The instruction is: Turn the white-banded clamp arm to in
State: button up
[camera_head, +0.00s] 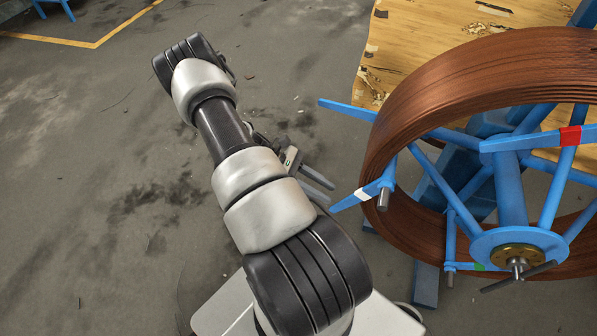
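The white-banded clamp arm (363,194) is a flat blue bar with a white band, on the near left side of the reel. It slants down to the left, and its pointed tip reaches out past the copper coil's (400,142) left edge. A grey pin (383,200) stands out beside the band. My gripper (333,197) is just left of the clamp arm's tip, with two grey fingers pointing toward it. The fingers look apart with nothing between them. The gripper's body is partly hidden behind my arm, and I cannot tell whether a finger touches the tip.
A red-banded blue arm (570,136) crosses the reel at right, and a green-banded one (479,267) is low near the hub (517,253). Another blue bar (347,110) sticks out left behind the coil. A wooden board (425,40) lies behind. The floor at left is clear.

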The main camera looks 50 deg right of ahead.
jog(key=p+v, duration=0.1)
jog(key=v, duration=0.9)
jog(key=shift+r, duration=0.1)
